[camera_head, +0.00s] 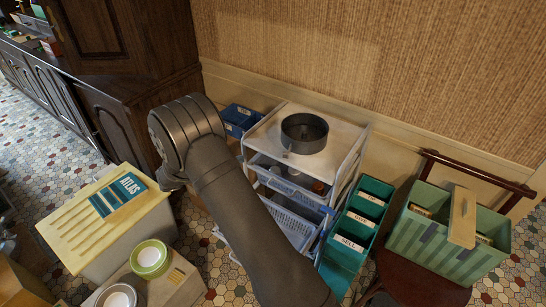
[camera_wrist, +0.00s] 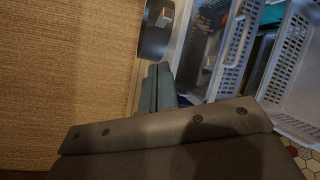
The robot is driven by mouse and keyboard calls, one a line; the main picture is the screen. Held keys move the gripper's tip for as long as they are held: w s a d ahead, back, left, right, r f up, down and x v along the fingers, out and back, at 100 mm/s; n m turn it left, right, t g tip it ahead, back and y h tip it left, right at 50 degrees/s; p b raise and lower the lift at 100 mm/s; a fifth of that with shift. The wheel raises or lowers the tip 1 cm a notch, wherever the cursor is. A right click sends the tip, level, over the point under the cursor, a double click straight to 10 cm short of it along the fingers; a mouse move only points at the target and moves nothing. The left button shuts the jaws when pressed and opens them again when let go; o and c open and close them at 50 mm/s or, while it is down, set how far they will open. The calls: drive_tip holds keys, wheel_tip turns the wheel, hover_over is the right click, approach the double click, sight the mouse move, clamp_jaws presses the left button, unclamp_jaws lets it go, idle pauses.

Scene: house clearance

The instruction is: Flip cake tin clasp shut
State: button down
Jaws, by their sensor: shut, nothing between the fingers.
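The cake tin (camera_head: 305,146) is a dark grey round tin standing on the white top of a trolley (camera_head: 345,148). A small light tab, which looks like the clasp (camera_head: 286,155), shows on its near left side; whether it is open or shut is too small to tell. In the wrist view part of the dark tin (camera_wrist: 154,40) shows at top centre, with a pale clasp-like piece (camera_wrist: 166,18) on its side. My gripper (camera_wrist: 158,70) is shut and empty, its fingertips pointing towards the tin with a gap between. In the head view my gripper is hidden behind my arm.
Below the trolley top are white baskets (camera_head: 295,228) holding small things. Green labelled bins (camera_head: 350,228) and a striped green box (camera_head: 440,245) on a chair stand right. A cream crate (camera_head: 105,225) and blue book (camera_head: 118,194) lie left. A woven wall (camera_head: 390,70) is behind.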

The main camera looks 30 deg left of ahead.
drive_tip(key=m, duration=0.2)
drive_tip(key=f+m+t, duration=0.1)
drive_tip(key=m, duration=0.1)
drive_tip(key=f+m, duration=0.1)
drive_tip(key=m, duration=0.1)
drive_tip(key=shift+a+f+t, duration=0.25)
drive_tip(key=shift+t, duration=0.05)
drive_tip(key=s+d+x, duration=0.1)
drive_tip(key=d+x, duration=0.1)
drive_tip(key=x, duration=1.1)
drive_tip(key=shift+d, duration=0.25)
drive_tip(key=shift+s+d, duration=0.1)
drive_tip(key=shift+s, duration=0.1)
